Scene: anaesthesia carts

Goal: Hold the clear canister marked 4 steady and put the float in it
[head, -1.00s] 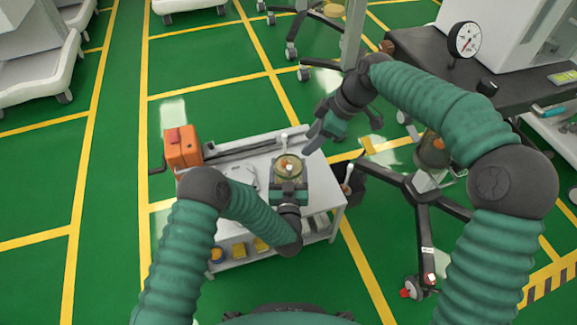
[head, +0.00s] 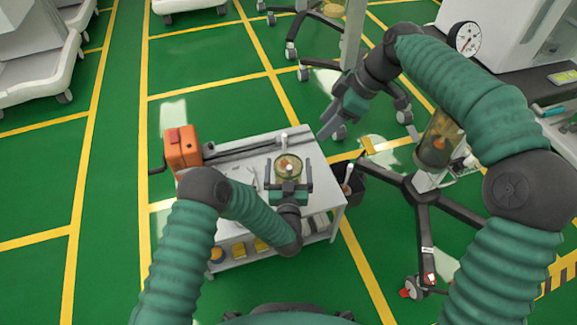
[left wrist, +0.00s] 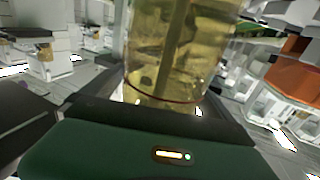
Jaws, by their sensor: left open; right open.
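The clear canister (head: 281,176) stands on the grey cart top, seen from above. It also fills the upper middle of the left wrist view (left wrist: 170,50), yellowish, with a darker upright strip inside. No number can be read on it. A small orange and white thing (head: 289,166), likely the float, shows within its round mouth; how deep it sits I cannot tell. My left gripper (head: 288,162) is open, with one finger on each side of the canister. My right gripper (head: 327,133) is open and empty, above and right of the canister, beyond the cart's edge.
An orange box with a crank (head: 182,148) stands at the cart's back left corner. A dark bin (head: 350,187) hangs at its right side. Green floor lies open at left.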

